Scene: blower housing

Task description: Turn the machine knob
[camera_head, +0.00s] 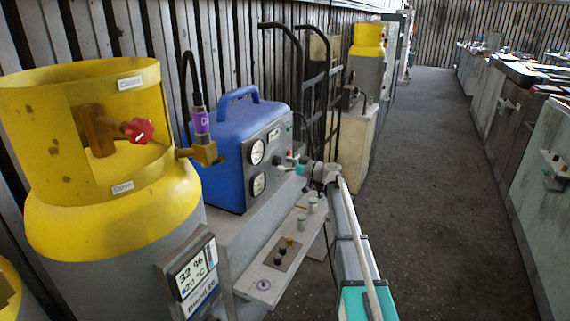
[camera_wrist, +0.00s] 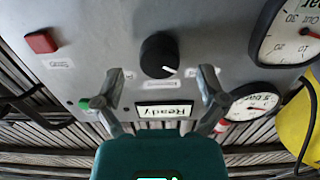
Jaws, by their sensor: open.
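The blue machine (camera_head: 225,150) stands on a bench in the head view, its grey panel facing right. The black round machine knob (camera_wrist: 159,55) with a white pointer mark is in the upper middle of the wrist view. My gripper (camera_wrist: 162,76) is open, its two fingers apart, one to each side of the knob and a little below it in the picture. The fingers do not appear to touch the knob. In the head view my gripper (camera_head: 292,166) is at the machine's panel, and I cannot make out the knob clearly there.
A "Ready" display (camera_wrist: 164,110), red button (camera_wrist: 41,41), green button (camera_wrist: 84,104) and two gauges, one a large gauge (camera_wrist: 290,30), surround the knob. A yellow-topped gas cylinder (camera_head: 110,215) stands at left. A lower control shelf (camera_head: 262,285) juts out. The aisle floor (camera_head: 430,180) is clear.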

